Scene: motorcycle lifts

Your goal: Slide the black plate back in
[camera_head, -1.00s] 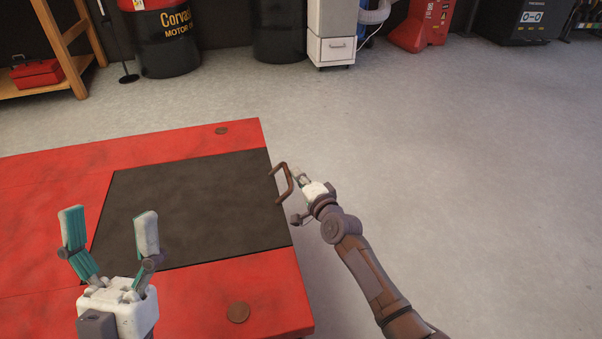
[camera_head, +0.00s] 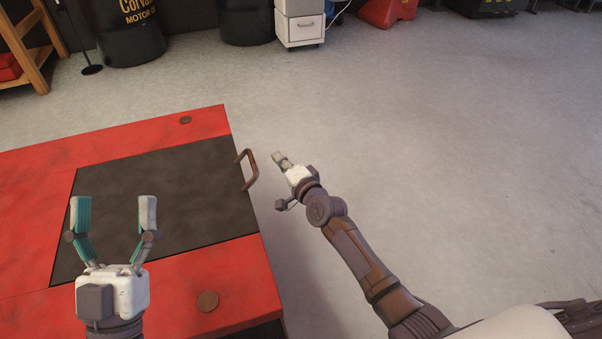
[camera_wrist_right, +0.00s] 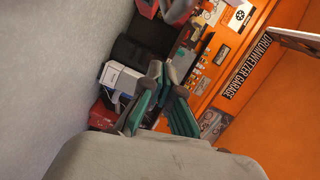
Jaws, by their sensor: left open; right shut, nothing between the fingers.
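The black plate (camera_head: 165,190) lies in the red lift top, its right edge about in line with the lift's right edge. A brown handle (camera_head: 250,170) stands out from that edge. My right gripper (camera_head: 279,157) is shut and empty, to the right of the handle and apart from it. In the right wrist view its fingertips (camera_wrist_right: 163,72) come together with nothing held; plate and handle are not seen there. My left gripper (camera_head: 114,200) is open and empty, in front of the plate's left part in the picture and hiding some of it.
The red lift top (camera_head: 190,278) carries round brown discs at its near (camera_head: 207,301) and far (camera_head: 185,120) right corners. Grey floor (camera_head: 430,150) is clear to the right. A white cabinet (camera_head: 300,28) and dark drums stand at the back. The right wrist view shows an orange wall (camera_wrist_right: 285,110).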

